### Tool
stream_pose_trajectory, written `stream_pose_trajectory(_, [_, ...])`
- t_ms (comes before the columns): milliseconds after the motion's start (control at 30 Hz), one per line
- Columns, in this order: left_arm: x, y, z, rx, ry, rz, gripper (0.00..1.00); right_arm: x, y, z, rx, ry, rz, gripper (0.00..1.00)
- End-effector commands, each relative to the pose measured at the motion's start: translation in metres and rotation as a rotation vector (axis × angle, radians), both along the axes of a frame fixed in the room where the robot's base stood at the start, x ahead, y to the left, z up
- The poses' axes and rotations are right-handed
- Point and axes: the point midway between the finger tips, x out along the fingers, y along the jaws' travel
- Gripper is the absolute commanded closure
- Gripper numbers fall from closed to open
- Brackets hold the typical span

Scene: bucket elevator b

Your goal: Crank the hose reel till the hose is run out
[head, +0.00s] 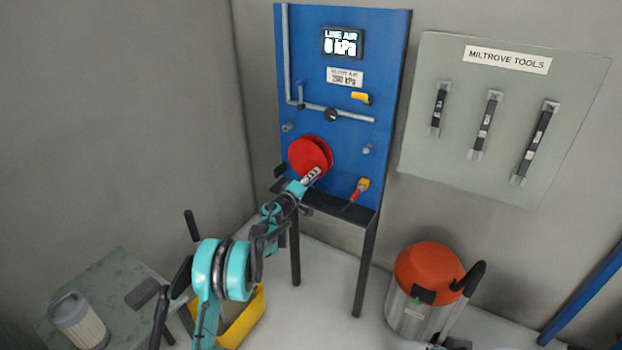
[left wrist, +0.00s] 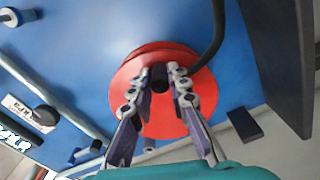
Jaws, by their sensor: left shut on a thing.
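The red hose reel (head: 308,153) is mounted low on the blue panel (head: 345,100). It also shows in the left wrist view (left wrist: 195,118), with a black hose (left wrist: 213,50) leading off it at the upper right. My left gripper (head: 312,174) is at the front of the reel. In the left wrist view its two fingers (left wrist: 160,84) are closed around a dark crank knob (left wrist: 159,76) near the reel's middle. The rest of the crank is hidden by the fingers. My right gripper is not seen.
A steel vacuum with an orange lid (head: 429,275) stands right. A yellow bin (head: 244,313) and a low table (head: 115,275) with a filter are at left.

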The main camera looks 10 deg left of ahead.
Motion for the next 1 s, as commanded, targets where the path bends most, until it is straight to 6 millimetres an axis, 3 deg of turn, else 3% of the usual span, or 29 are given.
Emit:
stream_pose_trajectory(767, [0.0011,0.0009,0.0071,-0.092,0.033,0.009,1.0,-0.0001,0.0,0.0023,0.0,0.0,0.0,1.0])
stream_pose_trajectory(800, [0.0011,0.001,0.007,-0.093,0.032,0.01,0.73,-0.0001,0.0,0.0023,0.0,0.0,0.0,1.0])
stream_pose_trajectory(833, [0.001,0.0009,0.0069,-0.092,0.033,0.009,0.65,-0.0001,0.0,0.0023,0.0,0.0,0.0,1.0])
stream_pose_trajectory(1000, [0.0003,-0.0003,0.0064,-0.092,0.032,0.006,0.62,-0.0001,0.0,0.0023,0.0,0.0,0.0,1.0])
